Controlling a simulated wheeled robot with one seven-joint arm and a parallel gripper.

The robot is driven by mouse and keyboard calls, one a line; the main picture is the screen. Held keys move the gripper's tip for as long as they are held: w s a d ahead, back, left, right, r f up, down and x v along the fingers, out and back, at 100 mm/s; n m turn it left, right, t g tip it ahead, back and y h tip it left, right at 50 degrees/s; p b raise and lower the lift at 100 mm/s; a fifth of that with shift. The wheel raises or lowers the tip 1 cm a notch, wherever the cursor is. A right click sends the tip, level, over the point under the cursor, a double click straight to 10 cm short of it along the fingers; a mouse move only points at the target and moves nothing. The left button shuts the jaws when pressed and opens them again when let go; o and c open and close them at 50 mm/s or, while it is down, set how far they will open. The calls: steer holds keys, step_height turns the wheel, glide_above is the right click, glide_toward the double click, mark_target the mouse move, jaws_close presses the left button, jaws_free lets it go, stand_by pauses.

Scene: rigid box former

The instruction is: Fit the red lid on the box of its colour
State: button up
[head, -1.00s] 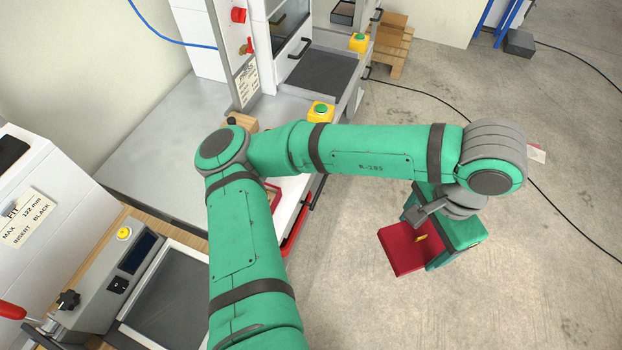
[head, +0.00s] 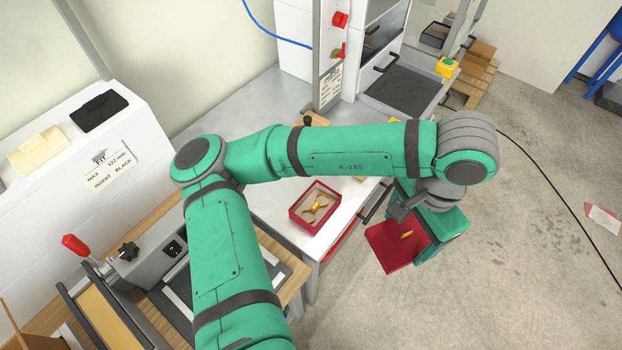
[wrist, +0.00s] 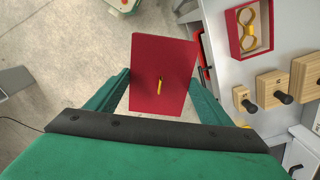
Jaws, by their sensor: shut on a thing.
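The red lid (head: 393,248) is a flat square panel with a small yellow part at its middle. My gripper (wrist: 162,90) is shut on the lid, with a finger along each side of it in the wrist view. In the head view the lid hangs beside the white bench, over the open floor. The red box (head: 314,208) stands open on the bench, left of the lid, with a yellow figure-eight piece inside. The red box also shows at the upper right of the wrist view (wrist: 235,35). The lid and the box are apart.
Wooden blocks with black knobs (wrist: 271,88) are near the red box. A machine with a red-handled lever (head: 75,245) is at the lower left. A black piece (head: 99,110) and a cream piece (head: 37,149) lie on the white cabinet. The floor at right is largely clear.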

steer(key=w+a+f+n, duration=0.2)
steer(key=w+a+n, duration=0.1)
steer(key=w+a, duration=0.45)
steer(key=n, duration=0.3)
glide_above(316, 205)
steer(key=shift+f, duration=2.8)
steer(key=shift+f, duration=1.6)
steer(key=o, duration=1.1)
steer(key=shift+r, duration=0.1)
steer(key=shift+a+r, duration=0.15)
steer(key=shift+r, duration=5.15)
